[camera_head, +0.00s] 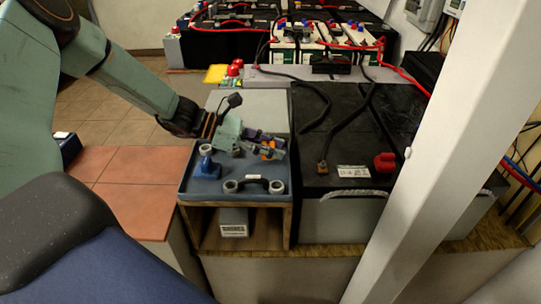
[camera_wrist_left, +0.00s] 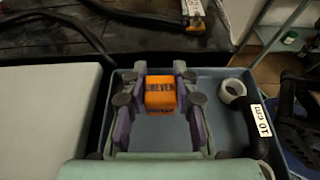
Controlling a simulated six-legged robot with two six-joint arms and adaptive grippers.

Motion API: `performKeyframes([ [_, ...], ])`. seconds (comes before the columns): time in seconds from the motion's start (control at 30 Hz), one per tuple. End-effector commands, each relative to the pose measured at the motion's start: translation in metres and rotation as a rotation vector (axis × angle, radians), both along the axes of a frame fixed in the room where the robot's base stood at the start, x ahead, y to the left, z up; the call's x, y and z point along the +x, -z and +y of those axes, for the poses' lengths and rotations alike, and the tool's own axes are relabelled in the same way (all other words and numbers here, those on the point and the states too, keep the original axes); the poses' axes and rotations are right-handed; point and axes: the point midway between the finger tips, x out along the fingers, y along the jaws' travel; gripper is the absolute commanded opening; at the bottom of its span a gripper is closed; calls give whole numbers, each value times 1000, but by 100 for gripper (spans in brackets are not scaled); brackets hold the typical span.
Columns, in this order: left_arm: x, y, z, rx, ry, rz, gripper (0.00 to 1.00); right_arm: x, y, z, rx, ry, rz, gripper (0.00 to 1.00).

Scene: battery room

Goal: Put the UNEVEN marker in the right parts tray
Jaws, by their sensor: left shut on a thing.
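The orange UNEVEN marker (camera_wrist_left: 161,92) is a small block with dark lettering. It sits between the purple-grey fingers of my left gripper (camera_wrist_left: 160,88), which is shut on it. In the head view my left gripper (camera_head: 268,147) is over the right back part of a blue parts tray (camera_head: 210,187), with a bit of the orange marker (camera_head: 267,153) showing between the fingers. I cannot tell whether the marker touches the tray floor. The tray also shows in the left wrist view (camera_wrist_left: 213,78). My right gripper is not in view.
A white post (camera_head: 450,150) crosses the right side. A pale surface (camera_head: 265,104) lies behind the tray.

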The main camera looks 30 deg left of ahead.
Motion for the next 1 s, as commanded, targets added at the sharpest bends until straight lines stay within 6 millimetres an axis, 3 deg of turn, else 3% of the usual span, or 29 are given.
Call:
performKeyframes([
  [0.1, -1, 16, 1, 0, 0, 0, 7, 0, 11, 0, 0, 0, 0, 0],
  [0.5, -1, 19, 1, -1, 0, -1, 7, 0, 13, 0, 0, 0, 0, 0],
  [0.53, -1, 19, 1, -1, 0, -1, 30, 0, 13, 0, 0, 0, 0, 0],
  [0.6, -1, 18, 1, -1, 0, -1, 36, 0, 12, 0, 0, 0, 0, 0],
  [0.8, -1, 18, 1, 0, 0, -1, 51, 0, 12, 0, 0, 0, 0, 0],
  [1.0, -1, 18, 1, 0, 0, -1, 51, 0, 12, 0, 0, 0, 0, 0],
])
